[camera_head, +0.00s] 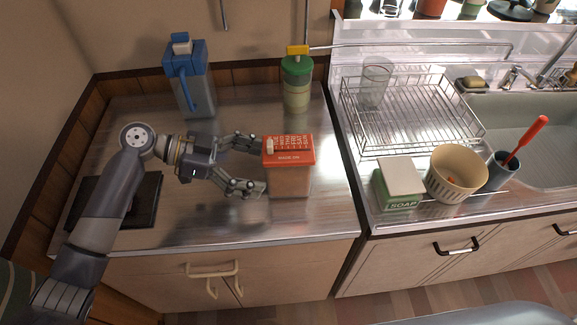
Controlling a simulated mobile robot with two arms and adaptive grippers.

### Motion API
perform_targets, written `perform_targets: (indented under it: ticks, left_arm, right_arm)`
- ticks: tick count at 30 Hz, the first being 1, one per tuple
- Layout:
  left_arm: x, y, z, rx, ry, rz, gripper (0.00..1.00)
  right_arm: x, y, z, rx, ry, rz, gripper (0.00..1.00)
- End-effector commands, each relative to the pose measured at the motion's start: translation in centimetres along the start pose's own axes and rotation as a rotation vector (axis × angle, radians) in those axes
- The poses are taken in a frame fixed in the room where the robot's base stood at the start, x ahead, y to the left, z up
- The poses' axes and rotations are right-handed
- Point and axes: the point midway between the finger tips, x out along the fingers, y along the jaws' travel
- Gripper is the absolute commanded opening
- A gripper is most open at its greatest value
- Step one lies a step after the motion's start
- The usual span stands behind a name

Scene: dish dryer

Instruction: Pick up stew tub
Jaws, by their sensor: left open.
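A tub with a red lid and a see-through pinkish body, which I take for the stew tub (289,180), stands upright on the metal counter, right of centre. White lettering covers its lid. My left gripper (257,165) comes in from the left with its fingers spread open towards the tub. The far finger ends near the lid's left edge and the near finger ends near the body's lower left. I cannot tell whether either touches the tub. My right gripper is not in view.
Behind stand a blue-lidded container (190,85) and a green-lidded jar (297,85). A dark flat board (140,205) lies left, under my arm. To the right are a wire rack (410,120), a soap box (398,185), a cream pot (457,172) and the sink (540,140).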

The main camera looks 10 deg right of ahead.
Motion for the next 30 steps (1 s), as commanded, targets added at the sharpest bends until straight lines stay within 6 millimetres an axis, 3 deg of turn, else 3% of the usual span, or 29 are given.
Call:
perform_targets:
  ticks: [7, 11, 17, 26, 27, 30]
  left_arm:
    - [3.4, -0.7, 0.2, 0.0, 0.002, 0.002, 0.85]
    - [4.7, -0.7, 0.2, 0.0, 0.0, 0.001, 0.85]
    - [4.8, -0.7, 0.3, 0.0, -0.001, -0.001, 0.85]
    - [4.8, -0.7, 0.3, 0.0, -0.001, -0.001, 0.19]
    - [4.8, -0.7, 0.1, 0.002, 0.003, -0.002, 0.14]
    - [4.8, -0.7, 0.1, 0.002, 0.003, -0.002, 0.14]
  right_arm:
    - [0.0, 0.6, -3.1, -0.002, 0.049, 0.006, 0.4]
    - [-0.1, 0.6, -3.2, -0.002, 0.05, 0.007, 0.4]
    - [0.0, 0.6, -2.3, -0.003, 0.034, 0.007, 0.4]
    - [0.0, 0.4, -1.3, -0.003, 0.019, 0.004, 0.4]
    - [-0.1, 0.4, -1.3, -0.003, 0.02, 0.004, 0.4]
    - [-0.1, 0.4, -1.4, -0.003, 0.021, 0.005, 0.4]
